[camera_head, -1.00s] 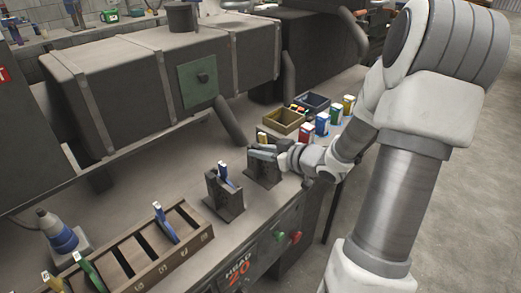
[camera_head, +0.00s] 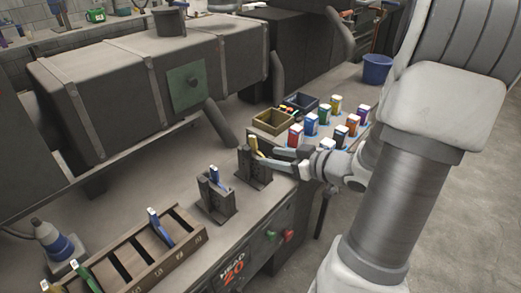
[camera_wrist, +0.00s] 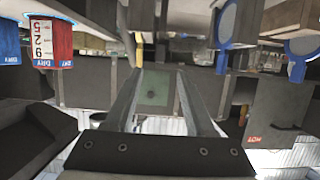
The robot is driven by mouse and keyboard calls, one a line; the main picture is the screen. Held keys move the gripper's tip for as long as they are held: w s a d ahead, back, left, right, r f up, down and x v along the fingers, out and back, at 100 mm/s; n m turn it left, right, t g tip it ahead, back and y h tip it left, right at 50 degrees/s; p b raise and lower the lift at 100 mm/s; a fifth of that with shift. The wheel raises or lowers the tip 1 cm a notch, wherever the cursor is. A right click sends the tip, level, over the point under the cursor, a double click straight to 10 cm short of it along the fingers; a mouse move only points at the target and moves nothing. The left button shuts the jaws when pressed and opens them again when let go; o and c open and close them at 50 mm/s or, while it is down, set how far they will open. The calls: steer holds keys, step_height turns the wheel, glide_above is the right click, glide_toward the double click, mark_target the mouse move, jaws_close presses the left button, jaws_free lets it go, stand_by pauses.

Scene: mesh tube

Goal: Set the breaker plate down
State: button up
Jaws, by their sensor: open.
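A yellow-handled plate (camera_head: 254,143) stands in the farther dark stand (camera_head: 250,172) on the bench; its lower part is hidden in the stand. My gripper (camera_head: 268,158) is open just right of this stand, its fingers pointing left toward it. In the wrist view, both fingers (camera_wrist: 158,95) are spread with nothing held between them, and a yellow handle (camera_wrist: 139,55) shows beyond the tips. A blue-handled plate (camera_head: 214,173) stands in the nearer dark stand (camera_head: 217,205). Another blue handle (camera_head: 160,228) sticks up from a slotted wooden rack (camera_head: 130,258).
Several coloured boxes (camera_head: 311,125) and two open bins (camera_head: 273,122) stand behind my gripper. A blue bucket (camera_head: 377,69) is at the far end. The big dark machine barrel (camera_head: 130,80) overhangs the left. Red and green buttons (camera_head: 288,236) are on the bench front.

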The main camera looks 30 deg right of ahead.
steer(key=shift+v, duration=1.5)
steer(key=shift+w, duration=0.15)
